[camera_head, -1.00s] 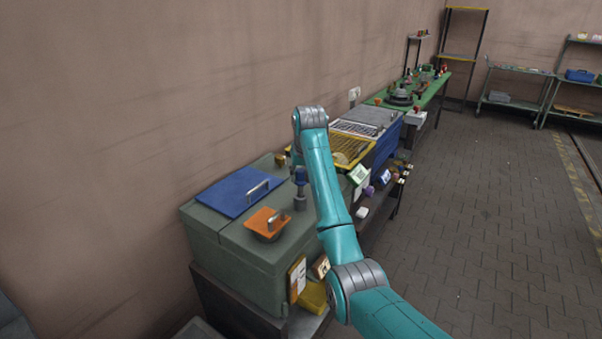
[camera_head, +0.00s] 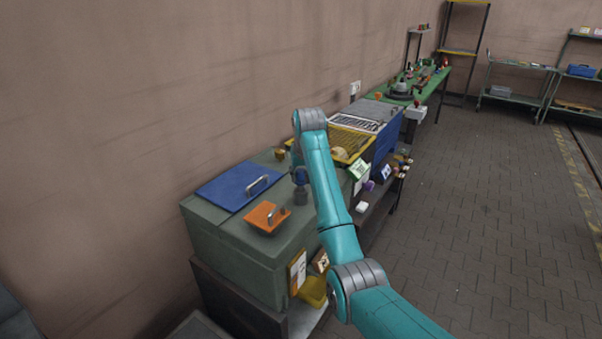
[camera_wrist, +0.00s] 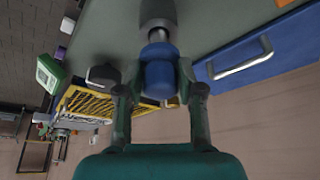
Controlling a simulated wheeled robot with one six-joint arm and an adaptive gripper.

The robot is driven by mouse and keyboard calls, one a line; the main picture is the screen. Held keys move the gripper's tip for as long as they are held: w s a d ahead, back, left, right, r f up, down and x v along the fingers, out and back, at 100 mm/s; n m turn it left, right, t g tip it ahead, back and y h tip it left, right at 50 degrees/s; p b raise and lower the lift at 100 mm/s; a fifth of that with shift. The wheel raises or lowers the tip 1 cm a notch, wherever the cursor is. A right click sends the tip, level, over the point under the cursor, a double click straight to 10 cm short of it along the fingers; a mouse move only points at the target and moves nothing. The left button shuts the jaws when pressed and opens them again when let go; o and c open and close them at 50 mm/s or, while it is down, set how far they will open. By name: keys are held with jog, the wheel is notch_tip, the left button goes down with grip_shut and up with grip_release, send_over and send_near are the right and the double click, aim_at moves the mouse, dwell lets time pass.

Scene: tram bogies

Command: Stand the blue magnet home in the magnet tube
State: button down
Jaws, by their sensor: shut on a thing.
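The blue magnet (camera_wrist: 158,78) is a short blue cylinder with a silver shank (camera_wrist: 157,36) at its far end. My gripper (camera_wrist: 157,88) is shut on the blue body, one finger on each side. The magnet (camera_head: 301,175) stands roughly upright over a grey cylinder (camera_head: 301,197), seemingly the magnet tube, on the grey-green box. In the wrist view the shank lines up with this grey cylinder (camera_wrist: 158,12) and meets its end. A stretch of shank still shows. How deep it sits inside is hidden. My arm partly covers the gripper in the head view.
A small brass knob (camera_head: 280,154) stands behind. A yellow tray (camera_head: 347,142) lies beyond. The paved floor (camera_head: 480,200) at right is clear.

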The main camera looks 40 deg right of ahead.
jog(key=shift+f, duration=1.4)
jog(key=c, duration=0.6)
grip_release()
jog(key=shift+c, duration=0.2)
jog(key=v, duration=0.7)
jog(key=shift+s+r, duration=0.1)
jog(key=shift+r, duration=0.15)
